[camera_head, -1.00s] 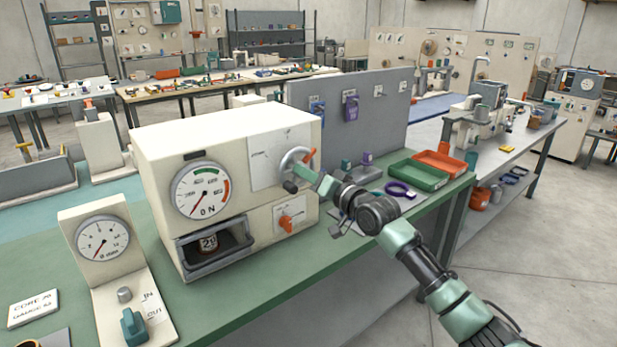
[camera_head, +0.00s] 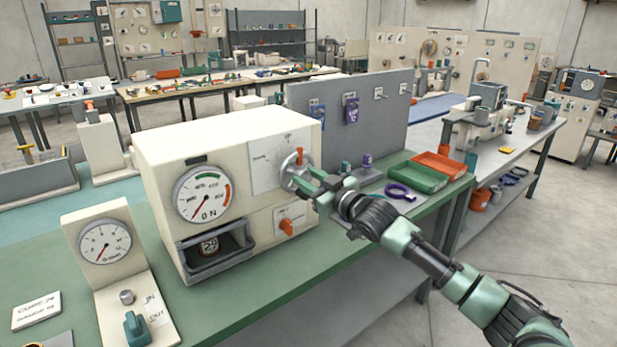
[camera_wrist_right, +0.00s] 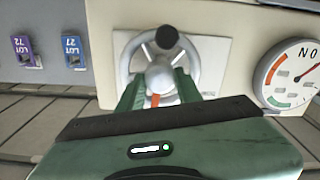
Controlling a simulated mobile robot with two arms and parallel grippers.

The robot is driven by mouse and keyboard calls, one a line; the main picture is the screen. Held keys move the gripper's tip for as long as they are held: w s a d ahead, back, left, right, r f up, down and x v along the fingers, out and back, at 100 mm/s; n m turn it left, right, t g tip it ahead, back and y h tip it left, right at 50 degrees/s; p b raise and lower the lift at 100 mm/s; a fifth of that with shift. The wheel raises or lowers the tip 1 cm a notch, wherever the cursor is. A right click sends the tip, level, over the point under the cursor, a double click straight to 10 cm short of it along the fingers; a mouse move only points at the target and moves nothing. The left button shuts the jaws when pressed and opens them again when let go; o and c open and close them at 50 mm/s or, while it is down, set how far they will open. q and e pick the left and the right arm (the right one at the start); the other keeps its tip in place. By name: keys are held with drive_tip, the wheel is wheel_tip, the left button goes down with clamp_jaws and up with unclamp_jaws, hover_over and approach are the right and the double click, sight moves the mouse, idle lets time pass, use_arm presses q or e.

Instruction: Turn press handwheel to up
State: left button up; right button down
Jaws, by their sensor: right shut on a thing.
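The press handwheel (camera_head: 291,163) is a grey wheel on a pale plate on the right-hand face of the cream press (camera_head: 230,140). Its orange mark (camera_head: 299,155) points about straight up in the head view. In the upside-down right wrist view the handwheel (camera_wrist_right: 160,72) has its orange mark at the bottom and a black knob (camera_wrist_right: 167,37) at the top. My right gripper (camera_head: 304,182) is at the wheel's lower right, and its green fingers straddle the hub in the wrist view (camera_wrist_right: 160,88). The exact contact is partly hidden. My left gripper is not in view.
The press has a round gauge (camera_head: 203,193), an orange selector (camera_head: 286,227) and an open bay holding a core (camera_head: 209,245). Green (camera_head: 418,178) and orange (camera_head: 440,165) trays lie behind my right arm. A smaller gauge stand (camera_head: 105,243) is at front left.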

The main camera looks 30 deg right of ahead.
drive_tip(key=shift+f+n, duration=0.25)
drive_tip(key=shift+n, duration=0.35)
drive_tip(key=c, duration=1.1)
unclamp_jaws()
drive_tip(key=shift+c, duration=0.2)
drive_tip(key=shift+o, duration=0.9)
drive_tip(key=shift+r, duration=0.15)
drive_tip(key=shift+s, duration=0.5)
drive_tip(key=s+b, duration=0.1)
drive_tip(key=s, duration=0.6)
drive_tip(key=shift+d+b, duration=0.3)
drive_tip(key=shift+b, duration=0.1)
drive_tip(key=shift+w, duration=0.1)
